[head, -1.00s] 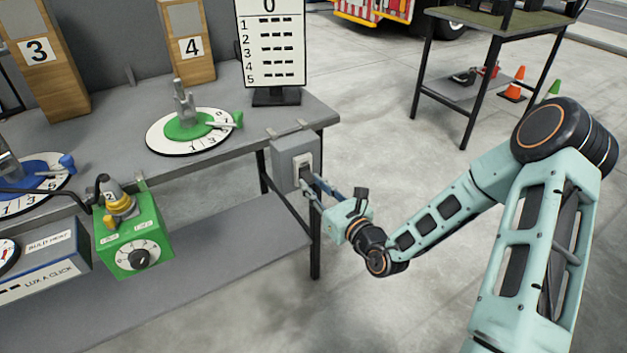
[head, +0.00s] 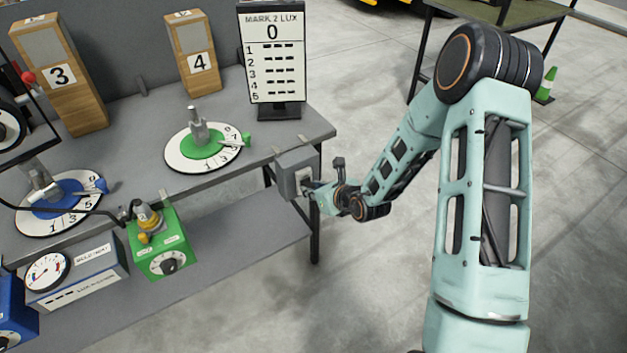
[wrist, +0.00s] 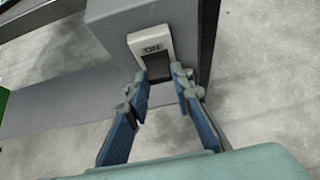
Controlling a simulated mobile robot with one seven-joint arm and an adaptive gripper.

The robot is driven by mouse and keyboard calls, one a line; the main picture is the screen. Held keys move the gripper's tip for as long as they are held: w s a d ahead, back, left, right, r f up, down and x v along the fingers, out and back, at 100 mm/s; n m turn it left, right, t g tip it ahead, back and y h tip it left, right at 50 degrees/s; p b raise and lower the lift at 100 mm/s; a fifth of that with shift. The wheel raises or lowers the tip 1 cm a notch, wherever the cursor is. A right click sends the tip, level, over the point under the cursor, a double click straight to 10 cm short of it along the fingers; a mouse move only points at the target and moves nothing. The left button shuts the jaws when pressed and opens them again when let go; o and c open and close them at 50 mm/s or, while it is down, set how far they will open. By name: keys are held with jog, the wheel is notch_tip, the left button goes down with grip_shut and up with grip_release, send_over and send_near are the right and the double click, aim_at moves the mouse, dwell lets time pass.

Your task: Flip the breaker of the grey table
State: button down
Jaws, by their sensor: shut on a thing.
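The grey table (head: 120,128) fills the left of the head view. The grey breaker box (head: 290,163) hangs at its right front corner. My gripper (head: 309,188) is at the front of the box. In the wrist view its two fingertips (wrist: 161,76) sit on either side of the lower part of the switch, shut on it. The fingertips partly hide the switch, so its exact position is unclear.
A MARK 2 LUX sign (head: 272,62) showing 0 stands above the box. A green dial (head: 203,150), a blue dial (head: 58,205) and wooden blocks 3 and 4 are on the table. A green box (head: 160,250) is at its front. Open floor lies right.

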jog(key=g+p, duration=0.1)
jog(key=r+h+p, duration=0.1)
jog(key=shift+w+a+r+g+p, duration=0.2)
jog(key=shift+r+g+p, duration=0.1)
jog(key=shift+g+p, duration=0.1)
jog(key=shift+w+r+g+h+p, duration=0.15)
jog(key=shift+g+h+p, duration=0.35)
jog(key=shift+g+p, duration=0.25)
jog(key=c, duration=1.7)
grip_release()
jog(key=v, duration=1.1)
jog(key=shift+r, duration=0.45)
